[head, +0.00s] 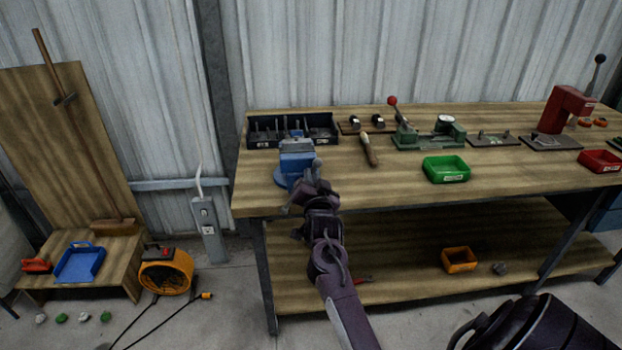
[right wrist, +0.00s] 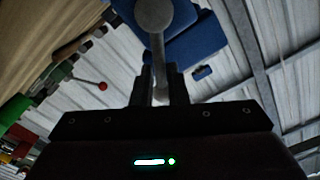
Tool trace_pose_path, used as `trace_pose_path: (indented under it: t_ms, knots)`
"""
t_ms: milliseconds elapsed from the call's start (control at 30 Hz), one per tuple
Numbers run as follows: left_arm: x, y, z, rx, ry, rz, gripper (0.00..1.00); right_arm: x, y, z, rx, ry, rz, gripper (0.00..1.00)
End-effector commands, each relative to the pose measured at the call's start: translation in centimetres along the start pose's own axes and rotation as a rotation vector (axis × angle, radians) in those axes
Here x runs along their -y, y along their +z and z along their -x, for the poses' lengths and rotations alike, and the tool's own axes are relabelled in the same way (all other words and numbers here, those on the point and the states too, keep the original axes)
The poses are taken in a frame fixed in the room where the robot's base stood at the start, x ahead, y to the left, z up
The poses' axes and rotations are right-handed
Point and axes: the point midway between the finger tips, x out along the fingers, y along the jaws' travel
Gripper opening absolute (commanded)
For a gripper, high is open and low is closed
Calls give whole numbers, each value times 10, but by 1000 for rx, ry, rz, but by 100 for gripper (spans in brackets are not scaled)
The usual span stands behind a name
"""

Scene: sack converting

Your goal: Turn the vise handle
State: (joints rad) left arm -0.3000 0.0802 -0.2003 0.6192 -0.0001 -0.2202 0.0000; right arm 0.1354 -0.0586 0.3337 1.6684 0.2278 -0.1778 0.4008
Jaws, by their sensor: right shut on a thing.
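A blue vise (head: 290,163) is mounted at the left end of the wooden workbench (head: 300,203). Its grey handle (head: 292,202) shows at the vise's front, partly hidden by my gripper. My right gripper (head: 314,187) is at the front of the vise. In the right wrist view, the grey handle (right wrist: 159,50) with its round end runs down between the two fingers of my gripper (right wrist: 160,88), which are shut on it. The blue vise body (right wrist: 185,40) is behind it. My left gripper is in neither view.
A dark tray of tools (head: 262,142) stands behind the vise. A wooden-handled tool (head: 370,152), a green bin (head: 446,169) and a green fixture (head: 428,139) are to the right. A red press (head: 560,110) is farther right. An orange bin (head: 459,260) sits on the lower shelf.

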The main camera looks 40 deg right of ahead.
Motion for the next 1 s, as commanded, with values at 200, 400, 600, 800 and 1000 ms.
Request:
trace_pose_path:
  t_ms: [200,400,600,800,1000]
  knots:
    - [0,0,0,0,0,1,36,-2,4,1,7,4,1,0]
    - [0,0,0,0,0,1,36,-2,3,1,6,4,1,28]
    - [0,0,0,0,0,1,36,-1,2,0,3,2,1,35]
    - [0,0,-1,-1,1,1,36,-1,2,4,3,1,1,35]
    - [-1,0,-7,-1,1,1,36,-2,4,34,5,3,-1,35]
